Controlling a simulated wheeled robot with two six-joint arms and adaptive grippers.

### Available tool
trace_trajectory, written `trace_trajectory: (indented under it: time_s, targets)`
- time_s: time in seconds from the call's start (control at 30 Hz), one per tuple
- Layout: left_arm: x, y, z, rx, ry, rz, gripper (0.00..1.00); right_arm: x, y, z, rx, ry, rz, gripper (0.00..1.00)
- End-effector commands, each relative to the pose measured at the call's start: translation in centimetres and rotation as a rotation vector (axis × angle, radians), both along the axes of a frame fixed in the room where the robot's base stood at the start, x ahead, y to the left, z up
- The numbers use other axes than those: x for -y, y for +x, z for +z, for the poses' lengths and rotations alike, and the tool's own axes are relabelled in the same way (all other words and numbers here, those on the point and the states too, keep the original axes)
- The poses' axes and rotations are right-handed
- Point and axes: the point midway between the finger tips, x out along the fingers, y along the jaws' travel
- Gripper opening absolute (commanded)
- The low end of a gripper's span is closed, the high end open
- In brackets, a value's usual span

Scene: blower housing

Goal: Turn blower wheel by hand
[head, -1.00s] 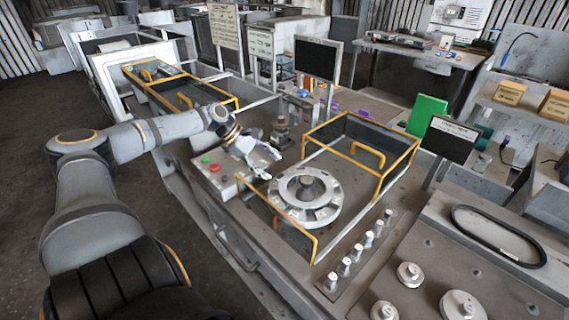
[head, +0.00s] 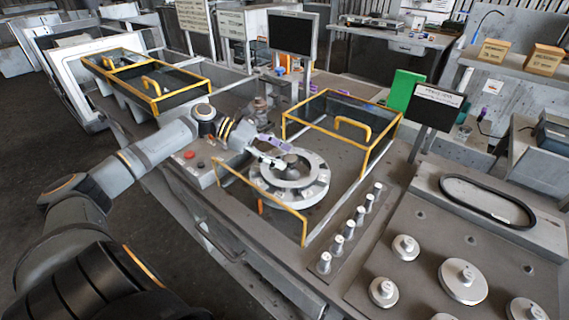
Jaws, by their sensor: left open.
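The blower wheel (head: 312,193) is a pale round ring with a raised hub, lying flat on the bench top inside a yellow-edged guard frame (head: 262,205). My left gripper (head: 283,156) reaches in from the left and is open. Its fingers are over the far left part of the wheel, near the hub. I cannot tell whether they touch the wheel. The gripper hides part of the wheel's upper left rim. My right gripper is not in view.
A control box with red and green buttons (head: 190,155) stands left of the wheel. A yellow-framed clear cover (head: 351,124) stands behind it. A row of several metal pegs (head: 348,229) runs to the right. A black monitor (head: 293,34) rises at the back.

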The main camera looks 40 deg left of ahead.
Motion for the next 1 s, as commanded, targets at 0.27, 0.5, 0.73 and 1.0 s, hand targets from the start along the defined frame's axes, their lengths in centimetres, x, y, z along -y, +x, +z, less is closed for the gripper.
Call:
trace_trajectory:
  time_s: [0.27, 0.5, 0.73, 1.0]
  targets:
    - [1.33, 0.64, -0.36, 0.001, 0.001, 0.001, 0.62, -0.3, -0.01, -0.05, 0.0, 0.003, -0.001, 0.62]
    - [1.3, 0.61, -0.39, 0.0, 0.002, 0.001, 0.54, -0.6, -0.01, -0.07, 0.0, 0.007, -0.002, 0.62]
    - [1.29, 0.61, -0.4, 0.0, 0.002, 0.001, 0.22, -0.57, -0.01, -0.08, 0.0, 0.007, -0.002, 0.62]
    - [1.28, 0.6, -0.41, 0.0, 0.002, 0.001, 0.0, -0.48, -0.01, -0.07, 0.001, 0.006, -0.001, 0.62]
